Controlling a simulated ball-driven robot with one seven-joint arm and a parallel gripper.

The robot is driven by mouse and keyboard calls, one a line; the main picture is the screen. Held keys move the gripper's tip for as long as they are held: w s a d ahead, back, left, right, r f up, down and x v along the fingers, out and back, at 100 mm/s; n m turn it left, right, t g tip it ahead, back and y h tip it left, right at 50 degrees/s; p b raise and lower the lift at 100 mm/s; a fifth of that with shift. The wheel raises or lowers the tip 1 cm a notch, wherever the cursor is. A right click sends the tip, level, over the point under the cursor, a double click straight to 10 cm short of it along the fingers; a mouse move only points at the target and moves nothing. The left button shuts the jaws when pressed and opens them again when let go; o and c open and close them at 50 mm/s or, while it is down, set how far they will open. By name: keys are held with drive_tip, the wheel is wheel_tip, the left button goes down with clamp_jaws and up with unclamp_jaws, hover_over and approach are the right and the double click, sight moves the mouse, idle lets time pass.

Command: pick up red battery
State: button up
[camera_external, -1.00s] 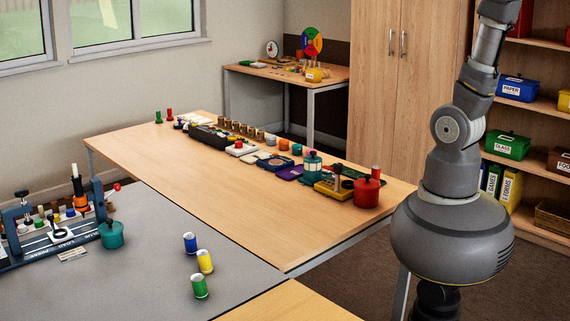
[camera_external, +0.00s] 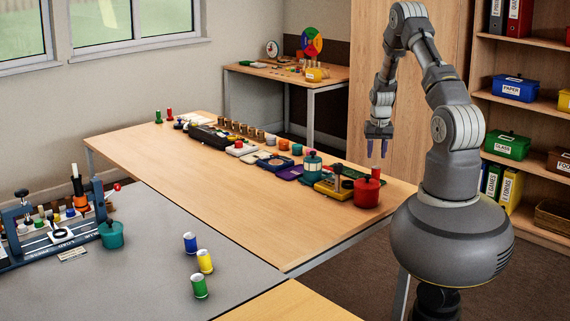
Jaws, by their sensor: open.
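A red battery (camera_external: 376,173), a small upright cylinder with a pale top, shows at the right end of the long wooden table, just above the red pot (camera_external: 367,192) in the picture. I cannot tell whether it stands on the pot or behind it. My gripper (camera_external: 377,152) points down over this spot, with its blue-grey fingers apart and empty. The fingertips appear a little above the battery's top, with a gap between them and it.
Blue (camera_external: 190,243), yellow (camera_external: 205,262) and green (camera_external: 199,286) batteries stand on the grey table. The wooden table's front part is clear.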

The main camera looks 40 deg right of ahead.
sight(376, 172)
drive_tip(key=f, duration=0.2)
drive_tip(key=f+b, duration=0.1)
drive_tip(key=f, duration=0.1)
drive_tip(key=shift+s, duration=0.3)
drive_tip(key=f+b, duration=0.1)
drive_tip(key=f, duration=0.2)
drive_tip(key=f+b, duration=0.1)
drive_tip(key=f, duration=0.1)
drive_tip(key=shift+w+d+b, duration=0.15)
drive_tip(key=shift+w+b, duration=0.1)
drive_tip(key=shift+b, duration=0.1)
drive_tip(key=shift+r, duration=0.2)
drive_tip(key=c, duration=0.8)
